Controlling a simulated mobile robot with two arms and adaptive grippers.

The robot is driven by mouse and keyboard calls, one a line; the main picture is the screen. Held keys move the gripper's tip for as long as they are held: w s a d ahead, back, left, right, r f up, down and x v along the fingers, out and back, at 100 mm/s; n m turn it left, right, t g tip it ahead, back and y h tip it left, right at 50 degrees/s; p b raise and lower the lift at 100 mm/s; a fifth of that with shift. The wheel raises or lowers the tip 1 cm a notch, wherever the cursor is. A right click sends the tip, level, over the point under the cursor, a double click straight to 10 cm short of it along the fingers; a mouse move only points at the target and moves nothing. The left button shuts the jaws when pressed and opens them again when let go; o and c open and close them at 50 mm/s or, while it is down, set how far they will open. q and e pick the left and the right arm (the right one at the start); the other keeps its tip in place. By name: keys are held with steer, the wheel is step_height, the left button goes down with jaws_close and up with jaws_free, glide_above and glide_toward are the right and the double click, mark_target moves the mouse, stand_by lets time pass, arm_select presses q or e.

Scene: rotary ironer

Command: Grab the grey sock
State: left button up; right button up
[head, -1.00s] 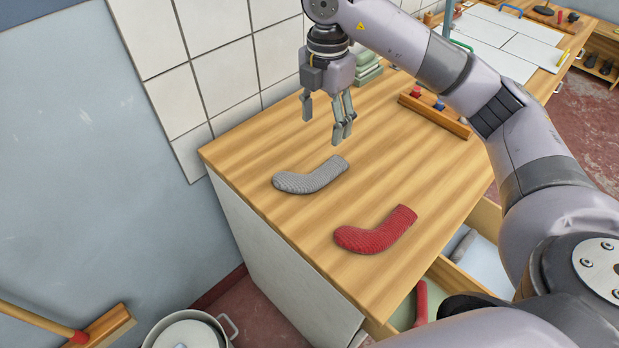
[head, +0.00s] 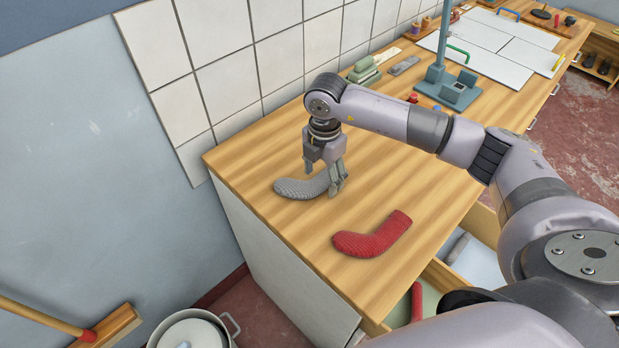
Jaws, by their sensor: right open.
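The grey sock (head: 300,188) lies on the wooden worktop (head: 285,232) near its left end, with its bent toe part pointing left. My right gripper (head: 324,183) is open and low over the right end of the grey sock, with its fingers pointing down. The gripper covers part of that end, and I cannot tell whether the fingers touch the sock. A red sock (head: 372,238) lies on the same worktop, in front and to the right of the grey one. My left gripper is not in view.
Green blocks (head: 363,72) and a blue-grey stand (head: 445,85) are at the back. The tiled wall (head: 240,85) borders the worktop. Open drawers (head: 470,262) hold a red and a grey item. A pot (head: 190,332) is on the floor.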

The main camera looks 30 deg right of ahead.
steer(key=shift+f, duration=0.15)
steer(key=c, duration=0.9)
steer(key=shift+o, duration=0.2)
step_height(320, 180, up, 20)
steer(key=shift+b, duration=1.15)
